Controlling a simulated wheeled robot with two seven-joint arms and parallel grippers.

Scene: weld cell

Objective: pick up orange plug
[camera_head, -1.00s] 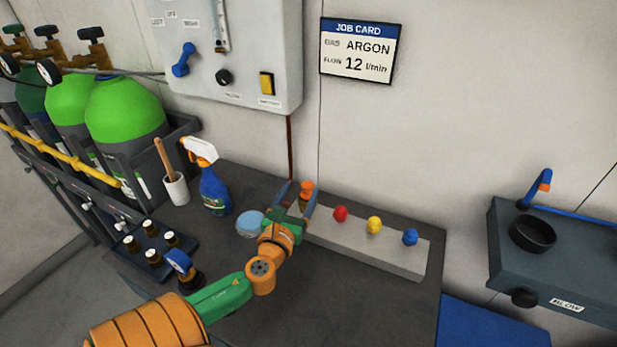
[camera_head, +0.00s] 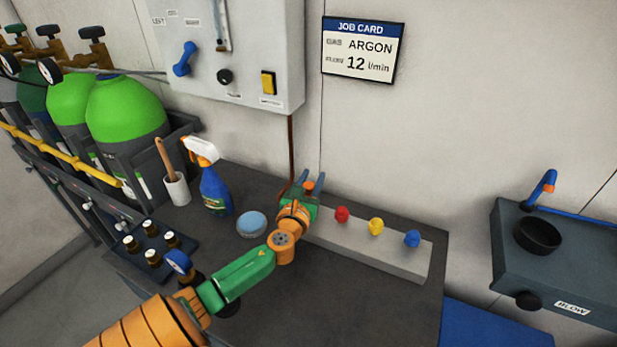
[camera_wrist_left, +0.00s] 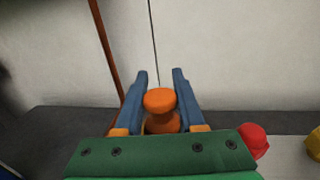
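The orange plug (camera_wrist_left: 160,103) stands upright between the two blue fingers of my left gripper (camera_wrist_left: 160,88) in the left wrist view. The fingers are apart, with a gap on each side of the plug's top. In the head view the left gripper (camera_head: 310,182) is at the left end of the grey block, and only the top of the orange plug (camera_head: 309,185) shows between its fingers. The plug's lower part is hidden by the gripper. My right gripper is not in view.
Red (camera_head: 342,214), yellow (camera_head: 376,227) and blue (camera_head: 412,238) plugs stand along the grey block (camera_head: 400,266) to the right. A light blue round item (camera_head: 252,223) and a spray bottle (camera_head: 213,188) are left of the gripper. The wall is close behind.

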